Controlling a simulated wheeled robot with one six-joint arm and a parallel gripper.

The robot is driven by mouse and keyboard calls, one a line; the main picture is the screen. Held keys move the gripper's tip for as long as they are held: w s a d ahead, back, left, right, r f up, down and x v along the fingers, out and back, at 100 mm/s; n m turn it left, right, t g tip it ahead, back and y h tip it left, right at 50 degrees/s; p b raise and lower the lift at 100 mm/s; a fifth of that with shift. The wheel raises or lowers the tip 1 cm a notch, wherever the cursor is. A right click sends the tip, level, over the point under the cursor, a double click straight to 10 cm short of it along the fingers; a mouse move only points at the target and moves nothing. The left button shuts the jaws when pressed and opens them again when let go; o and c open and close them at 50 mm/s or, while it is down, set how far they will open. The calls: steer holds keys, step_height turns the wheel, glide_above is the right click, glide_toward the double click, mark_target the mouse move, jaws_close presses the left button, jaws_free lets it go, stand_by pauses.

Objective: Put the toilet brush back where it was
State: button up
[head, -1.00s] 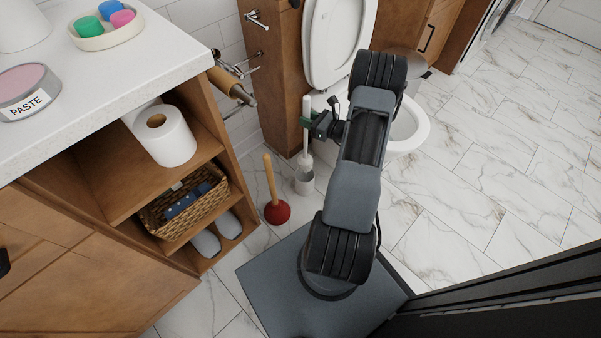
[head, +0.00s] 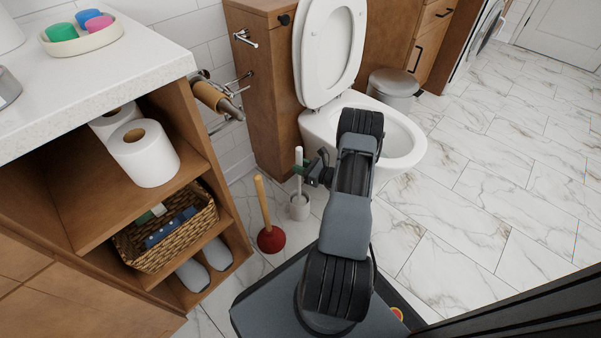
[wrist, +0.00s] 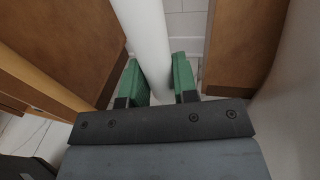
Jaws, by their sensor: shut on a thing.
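The toilet brush has a white handle (head: 298,158) that stands upright beside the toilet in the head view. My gripper (head: 307,169) is shut on this handle. In the wrist view the thick white handle (wrist: 147,40) runs between my two green fingers (wrist: 160,82). The pale brush holder (head: 300,209) stands on the floor right below the brush. The brush's lower end is at the holder's opening; how deep it sits inside I cannot tell.
A plunger (head: 270,238) with a red cup and wooden handle stands just left of the holder. The toilet (head: 405,150) is close on the right, a wooden cabinet (head: 262,100) behind. An open shelf unit (head: 215,165) is at the left. Marble floor is clear at right.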

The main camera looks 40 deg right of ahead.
mark_target(299, 183)
steer(key=shift+f+b, duration=0.4)
steer(key=shift+f, duration=0.9)
steer(key=shift+f, duration=0.2)
steer(key=o, duration=0.9)
steer(key=shift+o, duration=0.2)
